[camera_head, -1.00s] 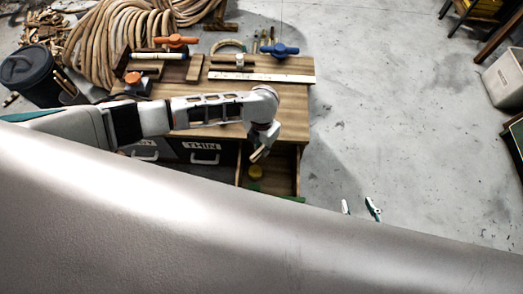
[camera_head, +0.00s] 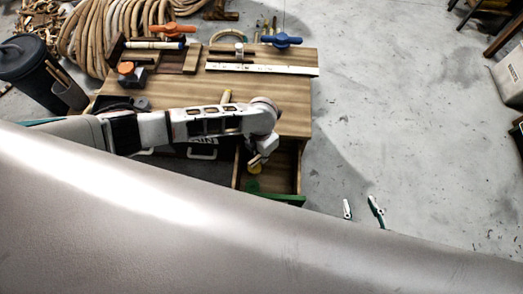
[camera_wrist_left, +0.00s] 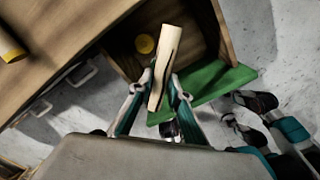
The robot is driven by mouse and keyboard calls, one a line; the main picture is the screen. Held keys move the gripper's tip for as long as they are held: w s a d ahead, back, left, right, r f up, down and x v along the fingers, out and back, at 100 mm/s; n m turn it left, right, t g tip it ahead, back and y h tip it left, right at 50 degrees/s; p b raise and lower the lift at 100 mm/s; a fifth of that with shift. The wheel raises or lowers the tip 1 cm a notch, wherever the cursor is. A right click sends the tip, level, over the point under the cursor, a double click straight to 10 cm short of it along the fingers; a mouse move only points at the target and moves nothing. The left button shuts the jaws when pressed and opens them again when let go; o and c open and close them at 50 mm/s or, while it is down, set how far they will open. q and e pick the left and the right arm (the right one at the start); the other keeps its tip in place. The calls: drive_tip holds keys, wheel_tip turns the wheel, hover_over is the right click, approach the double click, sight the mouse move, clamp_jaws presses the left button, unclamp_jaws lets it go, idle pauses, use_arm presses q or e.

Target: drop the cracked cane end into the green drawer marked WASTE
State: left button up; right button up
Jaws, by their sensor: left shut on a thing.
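The cracked cane end (camera_wrist_left: 165,62) is a short pale stick with a dark split along it. My left gripper (camera_wrist_left: 157,98) is shut on it in the left wrist view. In the head view this gripper (camera_head: 255,163) is over the open drawer at the bench's right end. The drawer's green front (camera_head: 280,198) also shows in the left wrist view (camera_wrist_left: 205,88). No WASTE lettering is readable. A round yellow piece (camera_wrist_left: 145,43) lies inside the drawer. My right gripper (camera_head: 362,210) is open and empty, right of the drawer, its arm mostly hidden.
The wooden bench (camera_head: 285,95) carries a pale ruler (camera_head: 262,69), a blue-handled clamp (camera_head: 282,40) and an orange-handled clamp (camera_head: 172,30). A pale stick (camera_head: 226,97) lies behind my left arm. A dark bin (camera_head: 28,65) stands at the left.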

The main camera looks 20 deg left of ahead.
use_arm(q)
drive_tip(key=shift+r, duration=0.1)
drive_tip(key=o, duration=0.9)
drive_tip(key=shift+o, duration=0.7)
use_arm(e)
drive_tip(key=shift+s+a+f, duration=0.1)
drive_tip(key=shift+s, duration=0.1)
drive_tip(key=shift+s+f, duration=0.1)
drive_tip(key=shift+f, duration=0.1)
use_arm(q)
wheel_tip(320, 180, up, 12)
use_arm(e)
drive_tip(key=shift+r, duration=0.15)
